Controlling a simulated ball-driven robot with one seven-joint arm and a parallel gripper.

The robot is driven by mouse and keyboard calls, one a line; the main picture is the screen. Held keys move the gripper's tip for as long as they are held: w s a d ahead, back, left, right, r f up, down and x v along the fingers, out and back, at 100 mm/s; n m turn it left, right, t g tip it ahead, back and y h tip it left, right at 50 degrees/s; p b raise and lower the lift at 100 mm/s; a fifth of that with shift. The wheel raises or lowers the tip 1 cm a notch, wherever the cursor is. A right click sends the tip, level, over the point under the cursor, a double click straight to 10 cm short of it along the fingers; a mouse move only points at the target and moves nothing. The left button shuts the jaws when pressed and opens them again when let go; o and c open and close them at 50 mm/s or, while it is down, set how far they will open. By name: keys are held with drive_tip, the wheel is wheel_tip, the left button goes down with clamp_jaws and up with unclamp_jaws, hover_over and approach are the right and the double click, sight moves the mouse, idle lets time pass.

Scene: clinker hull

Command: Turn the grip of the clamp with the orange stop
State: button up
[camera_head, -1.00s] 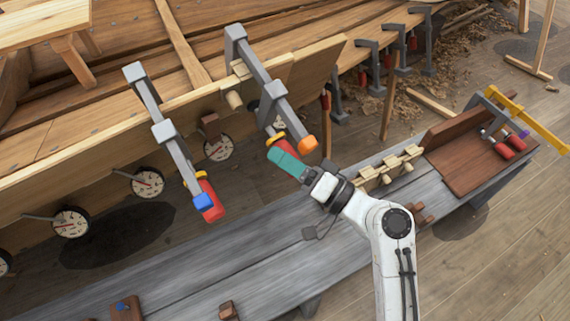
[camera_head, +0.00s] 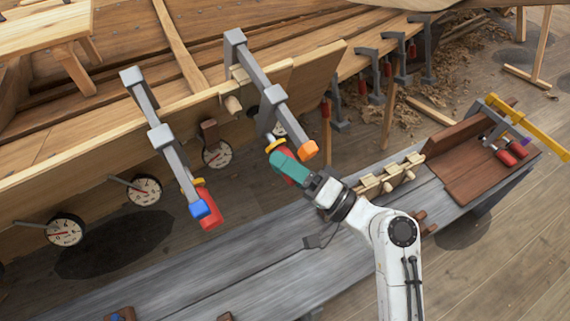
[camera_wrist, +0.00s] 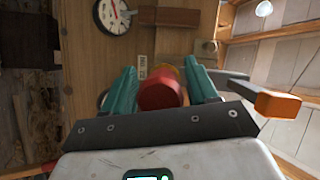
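The clamp with the orange stop (camera_head: 307,149) hangs on the hull's plank edge. Its grey bar (camera_head: 273,95) slopes down to the right. Its red grip (camera_wrist: 160,92) points at the wrist camera, with a yellow collar behind it. My gripper (camera_wrist: 161,82) has its two teal fingers on either side of the red grip. A small gap shows at the right finger; whether the left one touches is unclear. In the head view my gripper (camera_head: 289,167) covers most of the grip. The orange stop also shows right of the fingers in the wrist view (camera_wrist: 277,104).
A second clamp with a blue stop (camera_head: 200,209) and red grip hangs to the left. Dial gauges (camera_head: 145,190) sit along the hull.

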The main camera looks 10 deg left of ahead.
drive_tip(key=shift+o, duration=0.5)
drive_tip(key=b+v, duration=0.1)
drive_tip(key=v, duration=0.9)
drive_tip(key=shift+s+d, duration=0.15)
drive_tip(key=shift+d, duration=0.2)
drive_tip(key=shift+f, duration=0.15)
idle(0.6)
drive_tip(key=w+a+n+t+h+p, duration=0.1)
drive_tip(key=a+n+h+p, duration=0.1)
drive_tip(key=a, duration=0.1)
drive_tip(key=w+a+r+n+t+h+p, duration=0.1)
drive_tip(key=w+a+n+h, duration=0.1)
drive_tip(key=a+n, duration=0.1)
drive_tip(key=w+a+r+n+t+h+p, duration=0.1)
drive_tip(key=w+a+n+t+h+p, duration=0.1)
drive_tip(key=a+n, duration=0.1)
drive_tip(key=shift+a+p, duration=0.2)
drive_tip(key=shift+p, duration=0.15)
idle(0.4)
drive_tip(key=shift+c, duration=0.5)
